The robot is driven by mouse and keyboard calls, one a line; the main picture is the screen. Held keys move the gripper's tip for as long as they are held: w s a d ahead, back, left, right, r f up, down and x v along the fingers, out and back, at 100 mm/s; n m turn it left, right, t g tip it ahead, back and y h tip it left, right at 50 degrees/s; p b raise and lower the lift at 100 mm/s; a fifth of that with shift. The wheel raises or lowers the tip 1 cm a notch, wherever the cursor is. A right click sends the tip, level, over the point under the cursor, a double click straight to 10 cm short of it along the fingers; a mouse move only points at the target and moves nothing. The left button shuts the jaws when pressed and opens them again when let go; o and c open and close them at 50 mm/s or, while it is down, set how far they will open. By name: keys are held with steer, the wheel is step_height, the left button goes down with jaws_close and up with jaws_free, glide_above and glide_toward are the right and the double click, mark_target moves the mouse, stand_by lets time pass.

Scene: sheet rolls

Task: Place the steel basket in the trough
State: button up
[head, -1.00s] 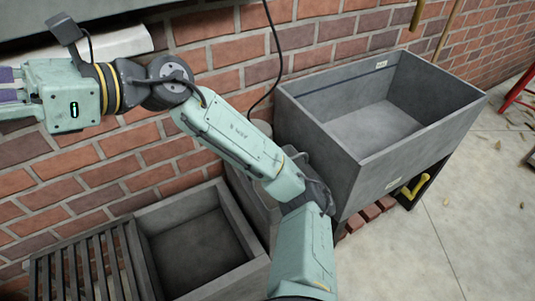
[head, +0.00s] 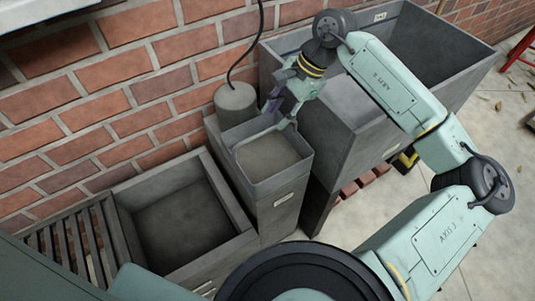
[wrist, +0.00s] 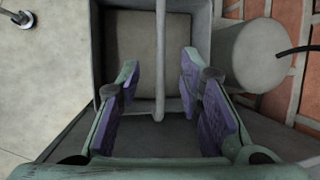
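The steel basket, as best I can tell, is the open grey rectangular container (head: 268,183) in the middle of the head view. A thin handle bar (wrist: 160,45) spans its opening in the wrist view. My gripper (head: 279,113) is over the basket's back right part, pointing down. In the wrist view my gripper (wrist: 159,88) is open, its purple-padded fingers on either side of the bar with gaps. Nothing is held. The large grey open box at the right, apparently the trough (head: 335,145), stands beside the basket. My arm hides part of it.
A grey cylinder (head: 236,103) with a black cable stands behind the basket against the brick wall. A square grey basin (head: 232,205) and a slatted rack (head: 72,245) lie to the left. A yellow fitting (head: 405,162) is under the trough.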

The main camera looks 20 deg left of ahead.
mark_target(268, 130)
steer(key=p+x, duration=0.2)
steer(key=x, duration=0.4)
steer(key=shift+a+f, duration=0.15)
steer(key=shift+f, duration=0.25)
steer(key=shift+a+f, duration=0.1)
steer(key=shift+f, duration=0.25)
steer(key=shift+f+b, duration=0.25)
steer(key=shift+b, duration=0.35)
steer(key=shift+c, duration=0.2)
jaws_close()
stand_by(0.4)
stand_by(0.7)
